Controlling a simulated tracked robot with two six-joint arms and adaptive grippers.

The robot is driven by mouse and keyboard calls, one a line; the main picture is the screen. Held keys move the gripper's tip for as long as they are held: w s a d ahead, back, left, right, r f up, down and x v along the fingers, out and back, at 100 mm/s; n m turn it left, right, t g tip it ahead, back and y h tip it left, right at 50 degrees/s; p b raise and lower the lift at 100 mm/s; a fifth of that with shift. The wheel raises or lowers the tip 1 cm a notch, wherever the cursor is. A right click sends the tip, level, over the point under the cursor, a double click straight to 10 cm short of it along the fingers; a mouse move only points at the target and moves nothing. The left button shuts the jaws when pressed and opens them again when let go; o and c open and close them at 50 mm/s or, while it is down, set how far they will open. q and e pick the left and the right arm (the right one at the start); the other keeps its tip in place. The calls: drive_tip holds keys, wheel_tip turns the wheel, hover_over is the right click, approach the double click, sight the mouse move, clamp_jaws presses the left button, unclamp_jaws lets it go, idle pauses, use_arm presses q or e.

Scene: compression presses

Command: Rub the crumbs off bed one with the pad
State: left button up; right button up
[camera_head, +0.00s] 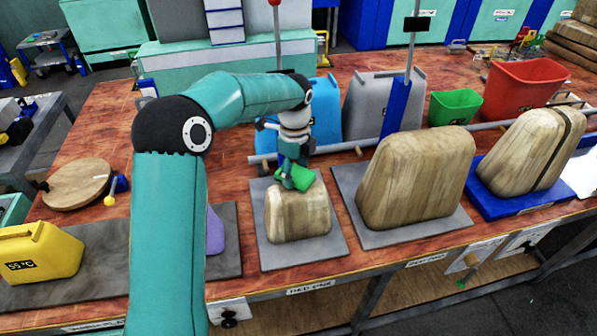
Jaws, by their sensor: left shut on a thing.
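My left gripper (290,168) reaches over from the left and points down, shut on a small green pad (302,178). The pad is at the top of a pale wooden block (298,215); I cannot tell whether it touches the wood. The block stands on the grey plate of bed one (270,257), above a front-edge label that appears to read "BED ONE". I cannot make out crumbs at this size. My right gripper is not in view.
A larger wooden block (415,178) stands on the grey plate to the right, and a strapped one (532,152) on a blue plate beyond. A yellow "55 °C" container (38,252) is at left. Blue (328,110), grey, green (455,107) and red (522,88) bins stand behind.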

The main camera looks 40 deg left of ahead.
sight(294, 169)
use_arm(q)
drive_tip(key=shift+w+a, duration=0.25)
drive_tip(key=shift+a, duration=0.15)
wheel_tip(294, 169, up, 5)
drive_tip(key=p, duration=0.3)
drive_tip(key=shift+f, duration=0.1)
drive_tip(key=shift+w+a+r+p, duration=0.1)
drive_tip(key=shift+w+r+p, duration=0.05)
drive_tip(key=shift+r+p, duration=0.6)
drive_tip(key=shift+r, duration=0.9)
